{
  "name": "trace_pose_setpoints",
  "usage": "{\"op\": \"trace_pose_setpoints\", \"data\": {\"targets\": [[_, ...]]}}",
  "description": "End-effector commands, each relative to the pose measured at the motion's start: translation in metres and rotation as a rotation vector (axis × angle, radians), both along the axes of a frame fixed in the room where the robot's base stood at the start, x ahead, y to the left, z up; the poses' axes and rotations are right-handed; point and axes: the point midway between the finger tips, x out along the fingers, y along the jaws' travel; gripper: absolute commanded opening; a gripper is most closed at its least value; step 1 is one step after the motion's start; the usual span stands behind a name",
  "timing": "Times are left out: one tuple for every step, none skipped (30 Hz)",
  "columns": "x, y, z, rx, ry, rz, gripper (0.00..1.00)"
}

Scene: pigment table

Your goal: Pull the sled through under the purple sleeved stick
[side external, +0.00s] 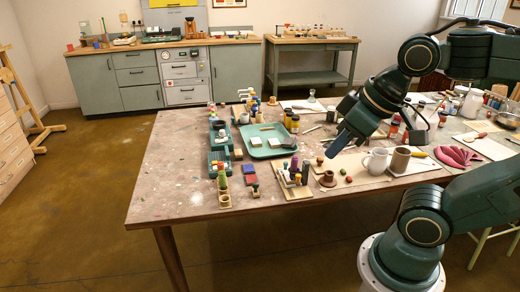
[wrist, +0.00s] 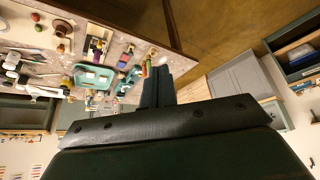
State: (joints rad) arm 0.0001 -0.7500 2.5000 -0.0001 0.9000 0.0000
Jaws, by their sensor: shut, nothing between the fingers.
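A light wooden base (side external: 297,194) with several upright coloured sticks stands near the table's front edge in the side view. A purple-topped stick (side external: 294,164) rises from this group. I cannot make out its sleeve clearly. The group also shows small in the wrist view, with a bit of purple (wrist: 98,46). I cannot tell which piece is the sled. My gripper (side external: 333,152) is shut and empty, above the table and to the right of the sticks. Its dark fingers (wrist: 156,90) show together in the wrist view.
A teal tray (side external: 273,152) lies behind the sticks. A bead stack (side external: 222,180) stands at left. A brown turned piece (side external: 328,179), a white mug (side external: 376,161) and a brown cup (side external: 399,160) stand at right. The table's left side (side external: 170,170) is clear.

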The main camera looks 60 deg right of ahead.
Motion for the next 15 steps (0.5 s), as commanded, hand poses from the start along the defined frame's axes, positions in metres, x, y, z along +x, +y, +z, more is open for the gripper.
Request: {"op": "trace_pose_setpoints", "data": {"targets": [[0.0, 0.0, 0.0, 0.0, 0.0, 0.0, 0.0], [0.0, 0.0, 0.0, 0.0, 0.0, 0.0, 0.0], [0.0, 0.0, 0.0, 0.0, 0.0, 0.0, 0.0], [0.0, 0.0, 0.0, 0.0, 0.0, 0.0, 0.0], [0.0, 0.0, 0.0, 0.0, 0.0, 0.0, 0.0], [0.0, 0.0, 0.0, 0.0, 0.0, 0.0, 0.0], [0.0, 0.0, 0.0, 0.0, 0.0, 0.0, 0.04], [0.0001, 0.0, 0.0, 0.0, 0.0, 0.0, 0.1], [0.0004, -0.0001, 0.0002, 0.0, 0.0, 0.0, 0.18], [0.0007, -0.0003, 0.0005, -0.001, 0.001, 0.0, 0.24], [0.0015, -0.0005, 0.0009, -0.001, 0.002, 0.0, 0.29], [0.0027, -0.0009, 0.0017, -0.002, 0.003, -0.001, 0.37], [0.0041, -0.0014, 0.0024, -0.004, 0.005, -0.002, 0.39], [0.0059, -0.002, 0.0033, -0.005, 0.008, -0.001, 0.39], [0.0086, -0.0029, 0.0044, -0.007, 0.012, -0.002, 0.39]]}}
